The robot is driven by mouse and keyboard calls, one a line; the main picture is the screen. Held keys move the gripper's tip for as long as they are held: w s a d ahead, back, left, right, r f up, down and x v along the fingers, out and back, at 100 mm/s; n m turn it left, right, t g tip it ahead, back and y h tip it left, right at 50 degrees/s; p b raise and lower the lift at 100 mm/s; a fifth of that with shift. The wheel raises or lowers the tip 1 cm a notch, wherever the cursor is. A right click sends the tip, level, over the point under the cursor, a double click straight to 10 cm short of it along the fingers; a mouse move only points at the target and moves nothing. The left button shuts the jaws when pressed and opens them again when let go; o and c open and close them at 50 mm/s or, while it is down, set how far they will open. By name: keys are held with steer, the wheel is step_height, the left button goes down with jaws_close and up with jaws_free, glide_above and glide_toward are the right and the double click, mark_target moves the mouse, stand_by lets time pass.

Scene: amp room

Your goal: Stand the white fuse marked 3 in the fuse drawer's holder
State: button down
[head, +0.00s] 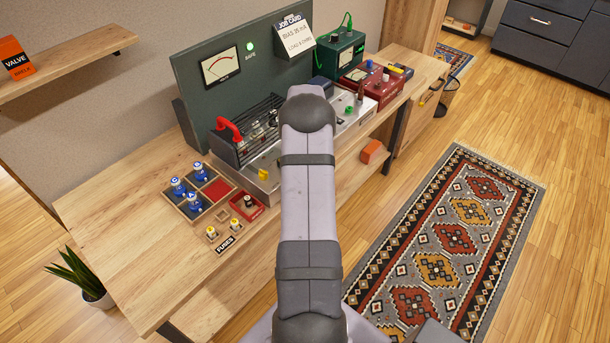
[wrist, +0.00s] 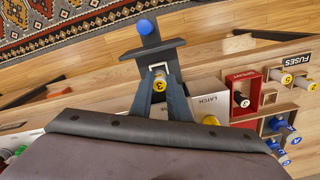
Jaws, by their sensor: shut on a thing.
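In the wrist view my gripper (wrist: 160,88) is shut on the white fuse marked 3 (wrist: 160,81). Its yellow end with the 3 faces the camera; most of its body is hidden. The dark fuse drawer (wrist: 150,45) with a blue knob (wrist: 147,27) lies just beyond the fingertips. A pale holder (wrist: 157,67) shows right beside the fuse's end. I cannot tell whether the fuse is inside the holder or above it. In the head view my arm hides the gripper, fuse and drawer.
A rack labelled FUSES (head: 225,237) holds yellow-capped fuses. The red SPENT tray (head: 247,213) holds a dark-bodied fuse. Blue-capped valves (head: 177,187) stand in a wooden tray. A yellow latch knob (wrist: 210,120) is near my gripper. The bench's left end (head: 110,210) is clear.

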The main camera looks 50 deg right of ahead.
steer(key=shift+f+b, duration=0.9)
steer(key=shift+f, duration=0.65)
stand_by(1.2)
steer(key=c, duration=1.6)
jaws_free()
steer(key=shift+r+b, duration=1)
steer(key=shift+r, duration=2.7)
